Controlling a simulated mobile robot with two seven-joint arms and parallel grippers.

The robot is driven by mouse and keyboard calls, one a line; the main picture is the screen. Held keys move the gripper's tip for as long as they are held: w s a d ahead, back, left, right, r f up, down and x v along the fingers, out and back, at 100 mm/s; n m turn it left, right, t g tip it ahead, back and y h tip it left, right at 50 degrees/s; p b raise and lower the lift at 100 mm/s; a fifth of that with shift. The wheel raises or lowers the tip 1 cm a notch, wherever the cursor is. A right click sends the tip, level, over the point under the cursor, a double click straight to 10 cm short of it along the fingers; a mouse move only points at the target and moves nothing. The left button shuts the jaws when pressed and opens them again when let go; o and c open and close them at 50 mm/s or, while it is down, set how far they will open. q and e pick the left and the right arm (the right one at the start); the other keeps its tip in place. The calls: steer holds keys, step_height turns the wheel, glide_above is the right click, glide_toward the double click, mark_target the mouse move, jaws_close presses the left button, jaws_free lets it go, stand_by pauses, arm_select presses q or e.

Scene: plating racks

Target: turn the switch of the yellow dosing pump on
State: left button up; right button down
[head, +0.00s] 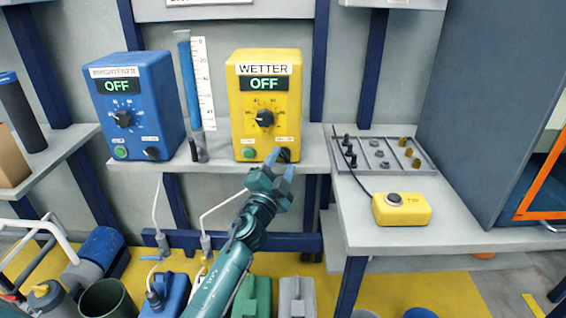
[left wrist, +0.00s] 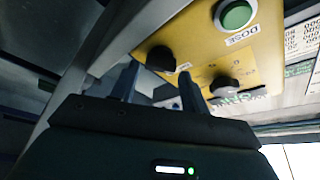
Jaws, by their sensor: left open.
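The yellow dosing pump (head: 291,97), labelled WETTER, stands on the shelf, and its display (head: 264,84) reads OFF. Its front has a black dial (head: 264,118), a green button (head: 249,153) at lower left and a small black switch (head: 285,155) at lower right. My left gripper (head: 280,162) is open and empty in front of the switch, partly covering it. In the left wrist view the switch (left wrist: 160,58) shows just beyond and between the two fingertips (left wrist: 158,74). The green button, marked DOSE, shows there too (left wrist: 237,14). Contact cannot be told. My right gripper is not in view.
A blue pump (head: 160,90), also reading OFF, and a clear tube with blue liquid (head: 188,85) stand left of the yellow pump. A tray of parts (head: 420,165) and a yellow button box (head: 402,217) sit on the right bench (head: 450,235). Canisters stand below.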

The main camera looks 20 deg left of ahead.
arm_select(q)
steer(key=shift+w+r, duration=0.15)
steer(key=shift+w, duration=0.45)
